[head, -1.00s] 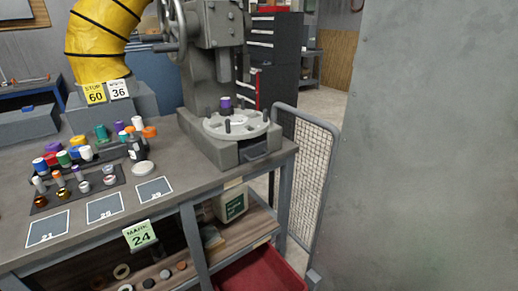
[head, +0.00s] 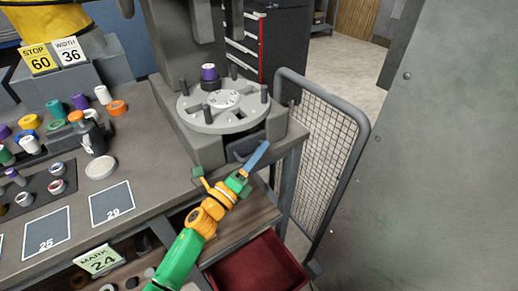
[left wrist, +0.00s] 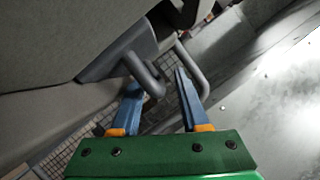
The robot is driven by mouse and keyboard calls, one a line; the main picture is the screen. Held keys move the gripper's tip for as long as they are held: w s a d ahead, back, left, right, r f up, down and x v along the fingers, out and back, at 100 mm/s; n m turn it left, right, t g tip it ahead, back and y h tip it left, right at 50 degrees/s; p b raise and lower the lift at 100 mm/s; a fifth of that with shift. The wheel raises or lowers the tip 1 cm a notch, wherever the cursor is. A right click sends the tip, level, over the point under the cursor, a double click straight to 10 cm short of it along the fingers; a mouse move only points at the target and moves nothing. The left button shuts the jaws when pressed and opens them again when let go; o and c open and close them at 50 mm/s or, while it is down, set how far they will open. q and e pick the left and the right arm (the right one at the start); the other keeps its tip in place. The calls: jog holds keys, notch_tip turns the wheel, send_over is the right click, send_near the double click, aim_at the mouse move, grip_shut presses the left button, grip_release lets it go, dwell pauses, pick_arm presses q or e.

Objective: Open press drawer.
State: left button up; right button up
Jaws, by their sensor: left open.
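The grey press (head: 205,120) stands on the bench, with a round plate (head: 235,118) on its base. The dark drawer (head: 243,147) sits in the front of that base and looks shut. My left gripper (head: 260,152), with blue fingers on a green and orange arm, is right in front of the drawer and partly hides it. In the left wrist view its fingers (left wrist: 157,82) are apart, and the grey bent handle (left wrist: 148,80) appears between their tips. I cannot tell whether they touch it. My right gripper is not in view.
A mesh barrier (head: 325,150) stands just right of the bench, with a grey wall panel (head: 450,170) beyond. A red bin (head: 255,265) is below. Jars and caps, including a flat white lid (head: 101,167), lie on the bench at left.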

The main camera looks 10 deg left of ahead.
pick_arm(q)
jog(key=shift+w+d, duration=0.1)
jog(key=shift+w, duration=0.1)
jog(key=shift+s, duration=0.15)
jog(key=shift+c, duration=0.2)
grip_shut()
